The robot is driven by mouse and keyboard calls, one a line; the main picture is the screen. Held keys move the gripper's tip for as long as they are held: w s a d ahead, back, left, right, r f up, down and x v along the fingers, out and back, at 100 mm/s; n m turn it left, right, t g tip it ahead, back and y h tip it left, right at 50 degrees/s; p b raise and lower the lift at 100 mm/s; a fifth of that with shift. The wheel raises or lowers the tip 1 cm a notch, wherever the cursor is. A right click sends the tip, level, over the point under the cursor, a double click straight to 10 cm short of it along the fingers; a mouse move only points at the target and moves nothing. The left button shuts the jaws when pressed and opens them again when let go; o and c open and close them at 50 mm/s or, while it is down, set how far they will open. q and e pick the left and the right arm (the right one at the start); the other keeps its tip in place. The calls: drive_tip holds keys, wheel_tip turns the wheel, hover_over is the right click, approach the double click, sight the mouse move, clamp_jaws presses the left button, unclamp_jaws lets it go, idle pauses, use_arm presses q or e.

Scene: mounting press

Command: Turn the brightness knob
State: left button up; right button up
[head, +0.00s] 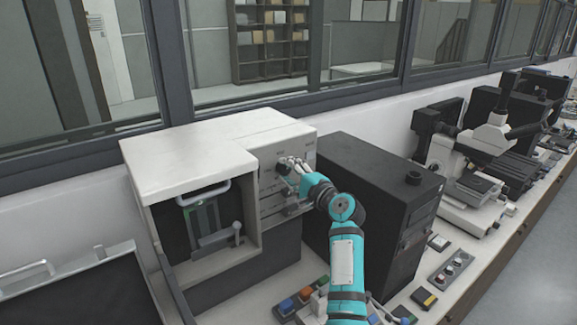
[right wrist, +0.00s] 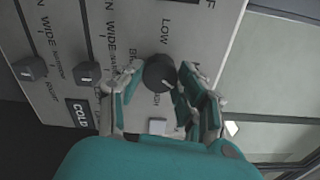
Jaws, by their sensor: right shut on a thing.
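A dark round knob (right wrist: 158,71) sits on the light grey control panel (right wrist: 125,25) of a white machine (head: 215,140). The panel letters beside it read "LOW"; the rest of its label is partly hidden. My right gripper (head: 292,168) reaches the panel from the right. In the right wrist view, the fingers of my right gripper (right wrist: 158,86) are closed on the knob, one on each side. The fingers hide part of the knob's edge. My left gripper is not in view.
A black computer-like box (head: 375,180) stands close right of the machine. Microscopes (head: 475,150) stand farther along the bench. A window frame runs behind.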

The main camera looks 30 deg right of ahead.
drive_tip(key=m, duration=0.4)
drive_tip(key=shift+f+m, duration=0.15)
drive_tip(key=shift+m, duration=2.65)
drive_tip(key=shift+f, duration=0.1)
drive_tip(key=o, duration=1.1)
drive_tip(key=shift+o, duration=0.2)
drive_tip(key=shift+s, duration=0.15)
drive_tip(key=s+d, duration=0.1)
drive_tip(key=s, duration=1)
drive_tip(key=shift+s+d, duration=0.3)
drive_tip(key=shift+s, duration=0.05)
